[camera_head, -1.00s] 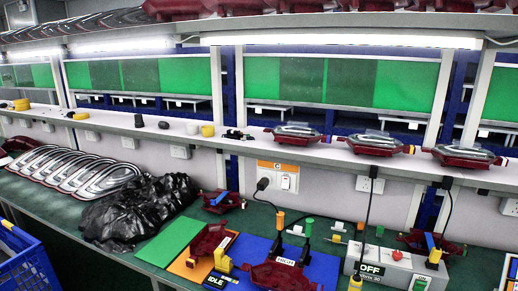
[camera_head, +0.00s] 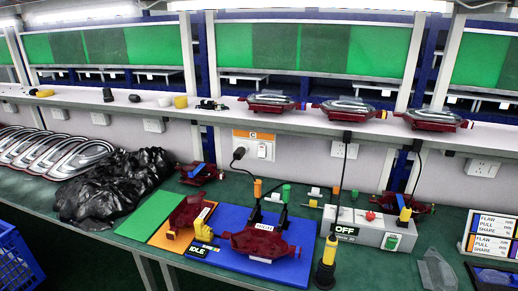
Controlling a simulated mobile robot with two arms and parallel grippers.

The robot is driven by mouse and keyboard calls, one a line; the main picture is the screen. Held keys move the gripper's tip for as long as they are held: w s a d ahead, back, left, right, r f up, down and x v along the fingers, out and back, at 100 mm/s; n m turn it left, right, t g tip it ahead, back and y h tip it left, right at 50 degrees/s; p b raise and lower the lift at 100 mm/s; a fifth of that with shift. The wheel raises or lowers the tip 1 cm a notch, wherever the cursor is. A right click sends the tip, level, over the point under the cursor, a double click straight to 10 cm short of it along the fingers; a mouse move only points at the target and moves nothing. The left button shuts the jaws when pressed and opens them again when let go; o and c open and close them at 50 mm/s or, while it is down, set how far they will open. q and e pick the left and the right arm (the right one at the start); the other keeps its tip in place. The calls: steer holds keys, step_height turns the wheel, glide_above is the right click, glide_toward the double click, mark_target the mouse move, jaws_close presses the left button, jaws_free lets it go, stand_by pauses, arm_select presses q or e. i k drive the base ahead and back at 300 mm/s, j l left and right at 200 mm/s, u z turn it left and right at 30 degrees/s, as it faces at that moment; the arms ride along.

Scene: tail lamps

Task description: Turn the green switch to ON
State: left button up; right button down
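A grey control box (camera_head: 362,232) stands on the bench right of centre. A black label reading OFF (camera_head: 346,230) is on its left front. A small green switch (camera_head: 391,242) sits in a pale plate on the right of its front face. Its exact position is too small to tell. A red button (camera_head: 370,216) is on top of the box. Neither of my grippers is in view.
A black and yellow tool (camera_head: 326,262) hangs on a cord in front of the box's left end. A blue mat (camera_head: 275,268) with a red lamp part lies to the left. A clear plastic piece (camera_head: 437,270) lies right of the box. A score board (camera_head: 490,236) stands farther right.

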mark_target(391, 244)
steer(key=z, duration=1.25)
